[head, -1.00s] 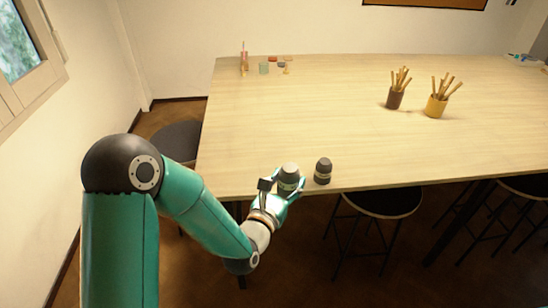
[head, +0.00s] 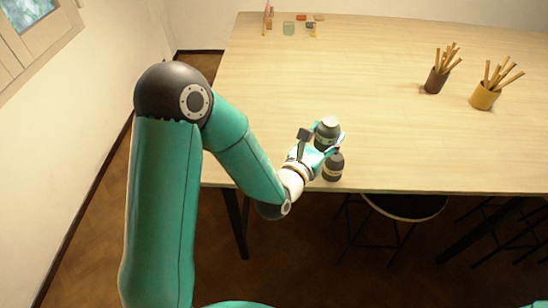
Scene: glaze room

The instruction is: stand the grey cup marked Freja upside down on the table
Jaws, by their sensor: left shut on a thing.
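A grey cup (head: 328,129) with a paler, narrower top is held between the fingers of my left gripper (head: 328,148), which is shut on it. It is roughly upright in line, near the table's front edge; I cannot tell whether its bottom touches the table. A second, dark grey cup (head: 333,170) with a pale band stands on the table (head: 400,140) just in front of the held one, close to the gripper's fingers. The lettering on both cups is too small to read, so I cannot tell which is marked Freja. My right gripper is not in view.
A brown holder (head: 434,83) and a yellow holder (head: 484,98) of wooden tools stand to the right. A green cup (head: 288,28) and small items sit at the back left. A stool (head: 405,207) is under the front edge. The table's middle is clear.

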